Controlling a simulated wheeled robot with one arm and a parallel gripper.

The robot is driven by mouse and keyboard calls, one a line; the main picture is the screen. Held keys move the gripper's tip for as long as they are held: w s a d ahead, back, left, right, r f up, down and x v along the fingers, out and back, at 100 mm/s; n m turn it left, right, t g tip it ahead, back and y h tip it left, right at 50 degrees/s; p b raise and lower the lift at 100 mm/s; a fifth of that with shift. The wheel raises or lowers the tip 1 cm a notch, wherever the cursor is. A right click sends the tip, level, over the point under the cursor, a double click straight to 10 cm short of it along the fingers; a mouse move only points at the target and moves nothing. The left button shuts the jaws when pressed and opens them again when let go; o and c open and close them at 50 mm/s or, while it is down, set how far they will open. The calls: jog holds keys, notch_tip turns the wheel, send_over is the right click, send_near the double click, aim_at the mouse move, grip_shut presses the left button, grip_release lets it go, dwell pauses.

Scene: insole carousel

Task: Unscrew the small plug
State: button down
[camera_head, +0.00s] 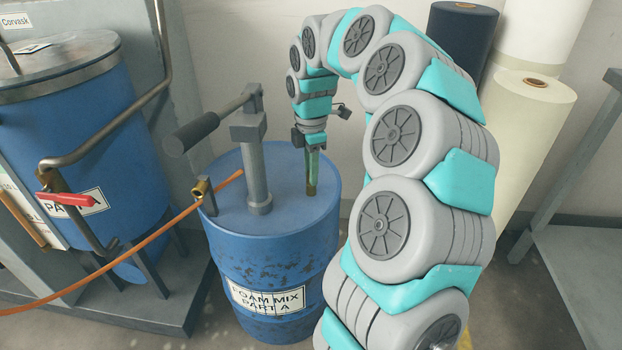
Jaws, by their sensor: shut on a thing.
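The small plug (311,190) is a brassy piece on the top of the blue drum (270,250) labelled "FOAM MIX PART A", right of the pump. My gripper (311,180) points straight down over the drum top, with its greenish fingers shut on the plug. The plug is small in the picture and partly hidden by the fingers. I cannot tell whether it is still seated in the drum top or slightly raised.
A grey hand pump (250,150) with a long handle stands on the drum, close left of my gripper. A larger blue tank (60,130) with a red-handled valve (66,199) stands left. Rolls (520,130) stand behind right.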

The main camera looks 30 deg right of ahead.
jog(key=c, duration=0.6)
grip_release()
jog(key=shift+c, duration=0.2)
jog(key=shift+c, duration=0.2)
